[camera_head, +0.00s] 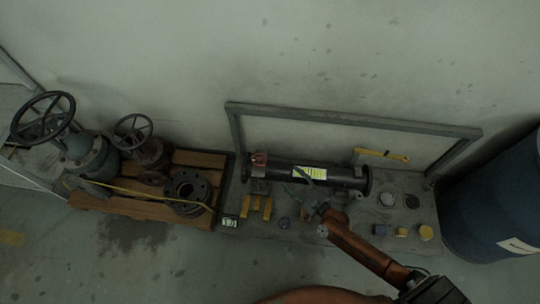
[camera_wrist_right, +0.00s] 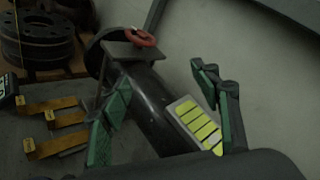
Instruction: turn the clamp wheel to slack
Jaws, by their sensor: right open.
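The clamp wheel is a small red ring (camera_head: 259,158) on a bracket at the left end of the black cylinder (camera_head: 283,171). In the right wrist view the red wheel (camera_wrist_right: 143,37) lies beyond the fingertips, on top of a flat plate (camera_wrist_right: 130,51). My right gripper (camera_head: 304,187) is over the cylinder, to the right of the wheel and apart from it. In the wrist view its green-padded fingers (camera_wrist_right: 160,78) are spread, with the cylinder and its yellow label (camera_wrist_right: 195,124) showing between them and nothing held. My left gripper is not in view.
A grey frame (camera_head: 350,118) rises behind the cylinder on the grey bench (camera_head: 290,238). Large valves (camera_head: 90,155) stand left on a wooden pallet (camera_head: 137,206); a blue barrel (camera_head: 490,208) stands right.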

